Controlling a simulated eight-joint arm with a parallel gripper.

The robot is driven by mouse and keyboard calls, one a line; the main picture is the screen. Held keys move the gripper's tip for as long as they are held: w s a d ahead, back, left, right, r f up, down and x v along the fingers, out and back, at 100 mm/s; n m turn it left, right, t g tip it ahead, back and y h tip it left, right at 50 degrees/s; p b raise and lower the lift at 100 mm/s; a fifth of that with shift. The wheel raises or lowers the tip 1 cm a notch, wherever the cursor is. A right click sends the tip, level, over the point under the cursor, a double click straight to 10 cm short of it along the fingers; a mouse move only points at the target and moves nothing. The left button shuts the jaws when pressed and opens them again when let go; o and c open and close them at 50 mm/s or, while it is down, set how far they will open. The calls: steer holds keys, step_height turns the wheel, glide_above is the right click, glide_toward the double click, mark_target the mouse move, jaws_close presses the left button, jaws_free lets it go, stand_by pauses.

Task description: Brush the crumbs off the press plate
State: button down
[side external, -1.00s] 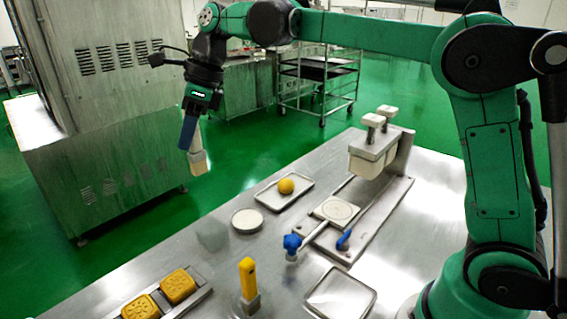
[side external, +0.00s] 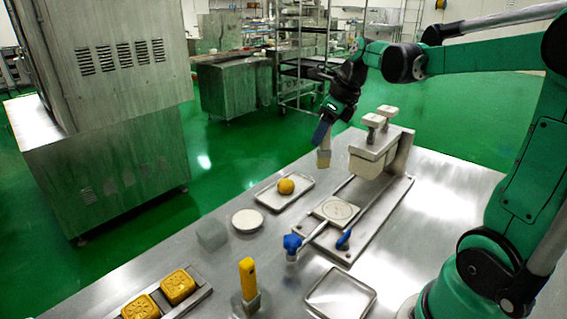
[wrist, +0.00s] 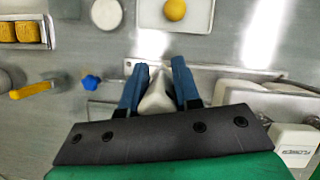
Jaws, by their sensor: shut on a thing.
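My gripper (side external: 321,133) has blue fingers shut on a pale brush (side external: 323,158), which points down with its light bristles lowest. In the wrist view the brush (wrist: 157,94) shows between the two fingers. The press plate (side external: 336,211) is a light square with a round pattern, on the metal press base (side external: 372,225). The brush hangs in the air, above and behind the plate in the side view, apart from it. The wrist view does not clearly show the plate. Crumbs are too small to make out.
The press head (side external: 372,155) stands behind the plate. A blue-knobbed lever (side external: 292,243) lies in front. A tray with a yellow ball (side external: 286,186), a white disc (side external: 247,220), a yellow-handled tool (side external: 248,276), yellow moulded pieces (side external: 178,286) and an empty tray (side external: 341,294) stand around.

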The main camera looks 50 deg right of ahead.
steer(key=shift+s+d+f+m, duration=0.2)
steer(key=shift+s+d+f, duration=0.2)
steer(key=shift+s, duration=0.15)
steer(key=shift+s+d+f+m, duration=0.2)
steer(key=shift+s+d+f, duration=0.15)
steer(key=shift+s, duration=0.15)
steer(key=shift+f, duration=3.55)
steer(key=shift+s+f, duration=0.25)
steer(key=shift+s+r, duration=0.15)
steer(key=shift+s, duration=2.15)
steer(key=shift+w, duration=2.6)
steer(key=shift+s+r, duration=0.15)
steer(key=shift+s, duration=2.5)
steer(key=shift+a+r, duration=0.1)
steer(key=shift+a, duration=1.45)
steer(key=shift+w+a, duration=0.1)
steer(key=shift+w, duration=2.45)
steer(key=shift+s+r, duration=0.15)
steer(key=shift+s, duration=2.4)
steer(key=shift+w, duration=2.55)
step_height(320, 180, up, 7)
